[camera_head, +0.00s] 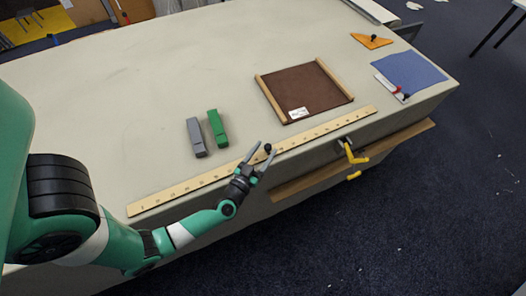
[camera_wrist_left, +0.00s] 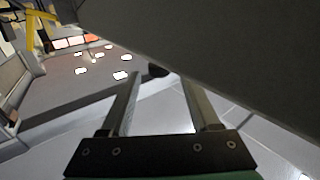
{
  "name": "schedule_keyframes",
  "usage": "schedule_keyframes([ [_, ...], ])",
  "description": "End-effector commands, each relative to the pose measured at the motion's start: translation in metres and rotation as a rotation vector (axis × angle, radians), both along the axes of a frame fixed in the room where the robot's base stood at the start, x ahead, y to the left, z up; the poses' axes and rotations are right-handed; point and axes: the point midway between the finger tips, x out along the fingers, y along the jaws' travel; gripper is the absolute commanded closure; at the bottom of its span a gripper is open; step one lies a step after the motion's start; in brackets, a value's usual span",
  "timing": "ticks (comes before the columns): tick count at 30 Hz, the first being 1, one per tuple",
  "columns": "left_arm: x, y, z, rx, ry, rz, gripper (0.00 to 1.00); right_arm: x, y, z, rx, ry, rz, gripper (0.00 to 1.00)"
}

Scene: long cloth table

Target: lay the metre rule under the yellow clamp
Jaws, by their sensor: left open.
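The metre rule (camera_head: 215,174) is a long pale wooden strip lying along the front edge of the table, with a small black knob (camera_head: 268,148) near its middle. The yellow clamp (camera_head: 352,154) sits at the table's front edge, to the right of my left gripper and close beside the right part of the rule. My left gripper (camera_head: 263,151) is open, its fingertips around or close to the knob; contact cannot be told. In the left wrist view its fingers (camera_wrist_left: 160,95) are apart, with a dark round knob (camera_wrist_left: 157,70) beyond them. My right gripper is not in view.
A grey block (camera_head: 196,137) and a green block (camera_head: 217,128) stand behind the rule. A brown board with wooden side strips (camera_head: 305,92) lies right of them. A blue sheet (camera_head: 410,72) and an orange triangle (camera_head: 371,41) are at the right end. The left tabletop is bare.

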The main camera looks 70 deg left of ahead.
Motion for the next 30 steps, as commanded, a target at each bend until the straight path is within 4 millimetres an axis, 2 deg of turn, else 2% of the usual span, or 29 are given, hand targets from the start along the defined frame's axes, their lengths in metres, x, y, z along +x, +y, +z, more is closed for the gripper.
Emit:
schedule_keyframes([
  [5, -0.008, -0.008, 0.002, 0.0, 0.002, -0.003, 0.37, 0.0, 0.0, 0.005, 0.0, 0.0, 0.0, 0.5],
  [13, -0.056, -0.049, 0.003, -0.001, 0.004, -0.011, 0.37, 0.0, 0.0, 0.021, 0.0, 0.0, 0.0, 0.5],
  [18, -0.077, -0.066, 0.002, 0.001, 0.002, -0.01, 0.37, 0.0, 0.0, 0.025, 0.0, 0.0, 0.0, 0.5],
  [24, -0.089, -0.075, 0.002, -0.002, -0.001, -0.006, 0.37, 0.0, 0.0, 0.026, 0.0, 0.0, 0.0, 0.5],
  [30, -0.093, -0.076, 0.001, 0.0, 0.0, 0.0, 0.37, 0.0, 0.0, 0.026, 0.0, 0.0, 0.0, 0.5],
])
